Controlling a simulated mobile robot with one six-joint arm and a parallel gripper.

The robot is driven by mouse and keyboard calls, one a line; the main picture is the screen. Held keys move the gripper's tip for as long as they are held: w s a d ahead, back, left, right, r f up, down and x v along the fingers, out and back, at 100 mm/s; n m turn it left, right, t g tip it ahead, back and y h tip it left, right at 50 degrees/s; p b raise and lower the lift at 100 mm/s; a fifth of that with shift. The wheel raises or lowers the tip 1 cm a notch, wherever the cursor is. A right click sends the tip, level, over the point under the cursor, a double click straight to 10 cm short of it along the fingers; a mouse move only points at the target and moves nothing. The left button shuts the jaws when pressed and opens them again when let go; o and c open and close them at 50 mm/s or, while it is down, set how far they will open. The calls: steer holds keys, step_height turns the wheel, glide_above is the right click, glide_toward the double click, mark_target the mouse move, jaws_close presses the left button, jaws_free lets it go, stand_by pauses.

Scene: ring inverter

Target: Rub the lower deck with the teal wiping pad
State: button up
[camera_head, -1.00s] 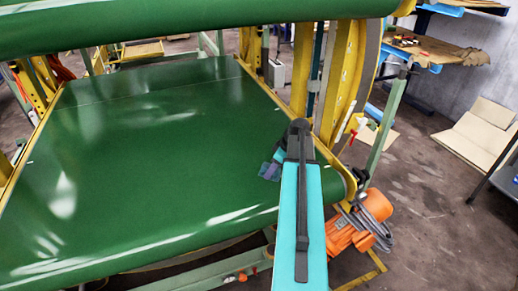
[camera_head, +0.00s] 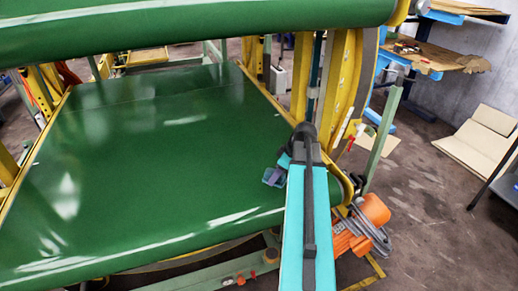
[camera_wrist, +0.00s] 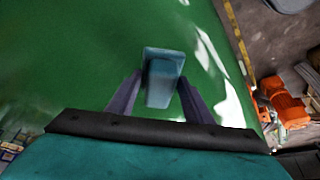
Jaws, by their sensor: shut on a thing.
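The lower deck (camera_head: 150,150) is a wide, glossy green belt surface that fills the left and middle of the head view. It also fills much of the wrist view (camera_wrist: 70,60). The teal wiping pad (camera_wrist: 163,75) shows between my two dark fingers in the wrist view. My gripper (camera_wrist: 155,95) is shut on it. In the head view my gripper (camera_head: 277,172) is over the right part of the deck, mostly hidden behind my teal arm. I cannot tell whether the pad touches the deck.
A green upper roller (camera_head: 200,22) spans the top of the head view. Yellow frame posts (camera_head: 337,75) rise at the deck's right edge. An orange motor (camera_head: 372,215) with cables sits beside the deck, lower right. Cardboard (camera_head: 480,140) lies on the floor at right.

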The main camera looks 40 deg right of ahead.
steer(key=shift+r+p, duration=0.95)
steer(key=shift+r, duration=1.25)
steer(key=shift+w, duration=0.15)
